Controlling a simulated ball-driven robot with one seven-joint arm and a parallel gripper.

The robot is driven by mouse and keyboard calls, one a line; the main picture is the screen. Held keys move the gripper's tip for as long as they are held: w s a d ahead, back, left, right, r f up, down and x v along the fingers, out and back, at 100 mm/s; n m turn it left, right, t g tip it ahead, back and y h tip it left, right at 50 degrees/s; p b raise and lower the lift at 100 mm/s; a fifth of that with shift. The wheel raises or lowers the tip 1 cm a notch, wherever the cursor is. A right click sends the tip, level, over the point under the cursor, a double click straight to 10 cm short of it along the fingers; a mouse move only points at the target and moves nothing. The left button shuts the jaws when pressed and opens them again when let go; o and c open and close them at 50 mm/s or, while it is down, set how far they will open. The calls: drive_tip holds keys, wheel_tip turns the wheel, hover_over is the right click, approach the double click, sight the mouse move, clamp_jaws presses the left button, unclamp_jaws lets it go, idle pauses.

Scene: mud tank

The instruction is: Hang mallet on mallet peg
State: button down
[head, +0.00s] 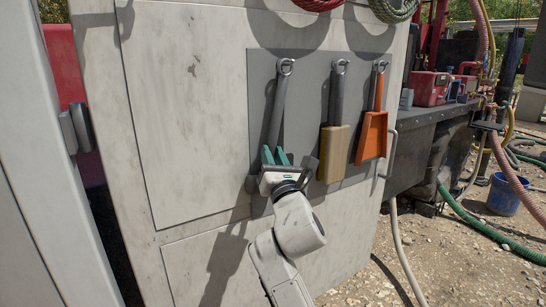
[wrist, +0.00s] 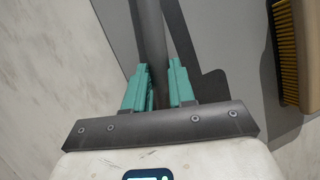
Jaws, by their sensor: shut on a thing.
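The mallet has a dark grey handle (head: 277,110) that runs up the grey panel to a metal ring or hook, the mallet peg (head: 286,65). The handle's top end is at the peg; I cannot tell whether it is hooked over it or only in front of it. My gripper (head: 275,155), with green fingers, is shut on the lower handle. In the wrist view the handle (wrist: 150,35) runs up between the fingers (wrist: 158,88). The mallet's head is mostly hidden behind my gripper, with a dark end showing at its left.
A brush (head: 334,150) with a tan block and an orange scoop (head: 374,132) hang to the right on the same grey panel (head: 308,90). Coiled ropes (head: 392,8) hang above. A white door edge (head: 40,150) stands at the left. Gravel ground (head: 450,255) lies at the right.

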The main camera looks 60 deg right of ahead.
drive_tip(key=c, duration=0.9)
unclamp_jaws()
drive_tip(key=shift+o, duration=0.2)
drive_tip(key=shift+f, duration=0.1)
drive_tip(key=b+v, duration=0.1)
drive_tip(key=v, duration=0.9)
drive_tip(key=shift+s+a, duration=0.2)
drive_tip(key=shift+a, duration=0.1)
drive_tip(key=shift+f, duration=0.1)
